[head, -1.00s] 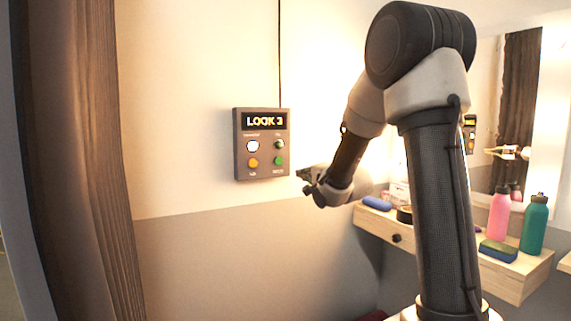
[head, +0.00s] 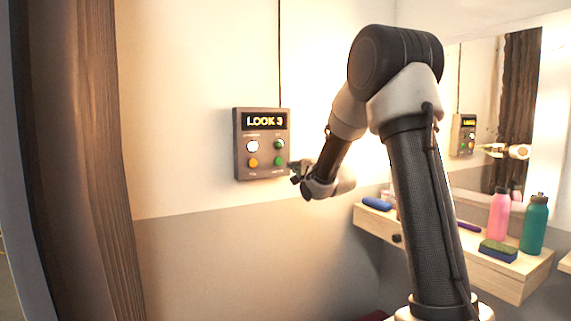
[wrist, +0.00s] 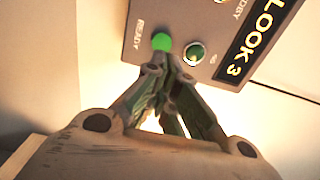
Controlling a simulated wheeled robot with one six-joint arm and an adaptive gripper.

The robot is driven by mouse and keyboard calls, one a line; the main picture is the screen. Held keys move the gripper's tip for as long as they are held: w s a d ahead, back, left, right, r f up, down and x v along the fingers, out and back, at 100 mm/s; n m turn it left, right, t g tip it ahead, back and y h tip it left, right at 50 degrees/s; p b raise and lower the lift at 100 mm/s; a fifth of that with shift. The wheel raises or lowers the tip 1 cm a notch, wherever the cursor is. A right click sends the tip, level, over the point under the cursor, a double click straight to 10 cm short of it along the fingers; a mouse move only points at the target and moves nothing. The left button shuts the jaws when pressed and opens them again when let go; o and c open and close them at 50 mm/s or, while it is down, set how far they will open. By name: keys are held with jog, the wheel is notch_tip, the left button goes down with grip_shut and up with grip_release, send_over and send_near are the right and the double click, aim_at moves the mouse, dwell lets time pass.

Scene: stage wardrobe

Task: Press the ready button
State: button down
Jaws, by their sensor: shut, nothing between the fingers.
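The control panel (head: 243,130) is a dark grey box on the wall, with a lit "LOOK 3" display and several round buttons. The ready button (wrist: 161,42) is bright green, beside its "READY" label in the wrist view. It is the lower right button (head: 279,160) in the head view. My gripper (wrist: 166,63) is shut and empty, its fingertips close to the ready button's edge. I cannot tell whether they touch it. In the head view my gripper (head: 291,171) is just right of the panel's lower right corner.
A darker green button (wrist: 195,54) sits close beside the ready button. A white button (head: 253,146) and an orange button (head: 252,162) are to the left. A wooden shelf (head: 470,263) with bottles and a sponge stands at right under a mirror.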

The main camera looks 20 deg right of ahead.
aim_at(281, 160)
jog(key=w, duration=0.5)
jog(key=w+a, duration=0.1)
jog(key=w, duration=0.2)
jog(key=shift+w+a, duration=0.1)
jog(key=shift+w, duration=0.3)
jog(key=shift+w+r, duration=0.15)
jog(key=shift+w, duration=0.2)
jog(key=shift+a, duration=0.1)
